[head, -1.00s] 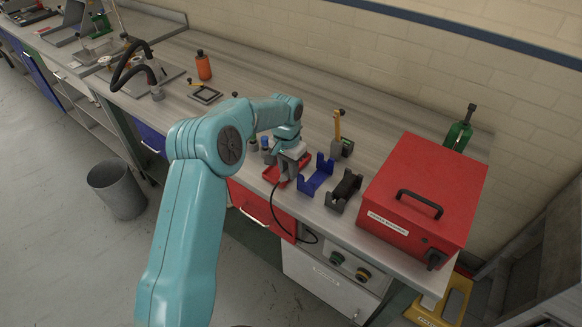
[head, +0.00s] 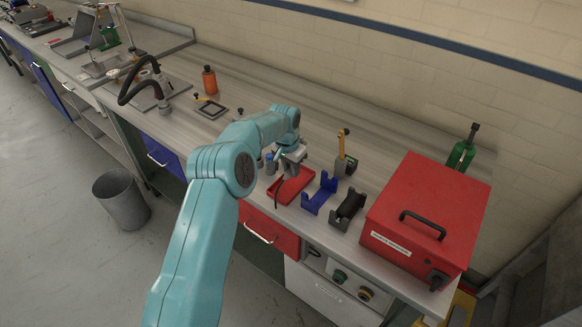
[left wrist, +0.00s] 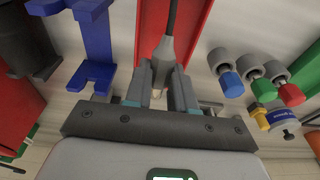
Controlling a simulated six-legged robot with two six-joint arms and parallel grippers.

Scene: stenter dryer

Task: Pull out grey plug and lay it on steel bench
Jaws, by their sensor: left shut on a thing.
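The grey plug (left wrist: 164,52) is between the two fingers of my left gripper (left wrist: 163,88), with its dark cable running up in the left wrist view. In the head view my left gripper (head: 290,158) is above the steel bench (head: 325,125), by the back end of a red tray (head: 294,186). The gripper is shut on the plug. The plug is mostly hidden by the gripper in the head view, where a short dark length of cable (head: 277,193) shows below. I cannot tell whether the plug touches the bench or tray. My right gripper is not in view.
A blue holder (head: 320,193) and a black holder (head: 348,209) stand right of the tray. A red box (head: 424,212) is further right. Bare bench lies behind, towards the wall.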

